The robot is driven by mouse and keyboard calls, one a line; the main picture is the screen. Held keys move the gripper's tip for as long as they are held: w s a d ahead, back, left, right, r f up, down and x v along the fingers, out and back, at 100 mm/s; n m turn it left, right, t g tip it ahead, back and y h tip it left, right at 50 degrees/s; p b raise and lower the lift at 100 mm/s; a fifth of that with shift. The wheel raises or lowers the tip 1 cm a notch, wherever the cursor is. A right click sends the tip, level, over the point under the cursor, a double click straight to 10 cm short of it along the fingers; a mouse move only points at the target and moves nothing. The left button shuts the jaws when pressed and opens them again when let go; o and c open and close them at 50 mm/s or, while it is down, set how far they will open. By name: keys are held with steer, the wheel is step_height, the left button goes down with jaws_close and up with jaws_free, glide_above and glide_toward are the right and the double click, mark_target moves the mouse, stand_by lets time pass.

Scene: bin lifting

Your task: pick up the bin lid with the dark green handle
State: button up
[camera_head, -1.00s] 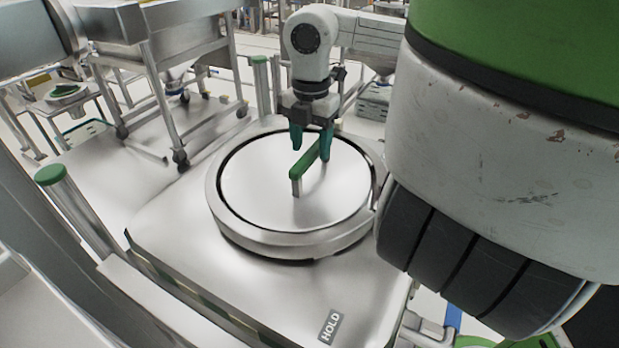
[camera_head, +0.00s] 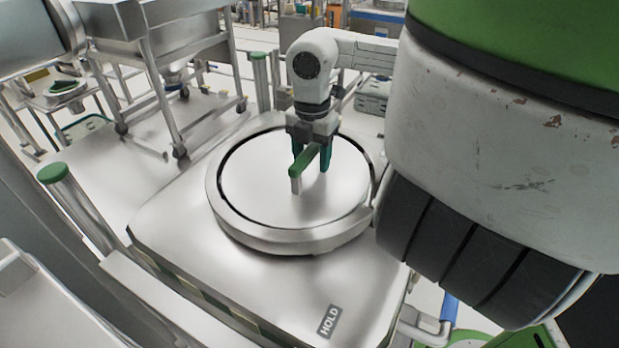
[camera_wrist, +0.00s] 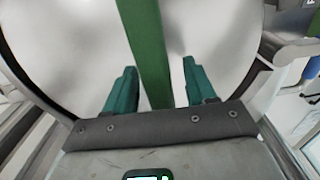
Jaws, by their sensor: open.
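The round metal bin lid (camera_head: 261,188) lies flat inside the raised ring of the bin top. Its dark green handle (camera_head: 305,161) stands up from the lid on a metal post. My gripper (camera_head: 311,164) is over the lid with its teal fingers pointing down, one on each side of the handle. In the wrist view the handle (camera_wrist: 149,50) runs between my two fingers (camera_wrist: 157,85), with a gap on both sides. The gripper is open. The far end of the handle is hidden behind my fingers in the head view.
The metal ring (camera_head: 290,240) surrounds the lid on a flat metal deck (camera_head: 185,240) with a HOLD label (camera_head: 329,321). Green-capped posts (camera_head: 53,174) stand at the deck's left side and back. A wheeled metal stand (camera_head: 165,60) is behind on the left.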

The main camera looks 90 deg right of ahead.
steer(key=shift+f+b, duration=0.2)
steer(key=shift+b, duration=0.2)
stand_by(0.5)
jaws_close()
stand_by(0.4)
steer(key=shift+r, duration=0.1)
stand_by(0.8)
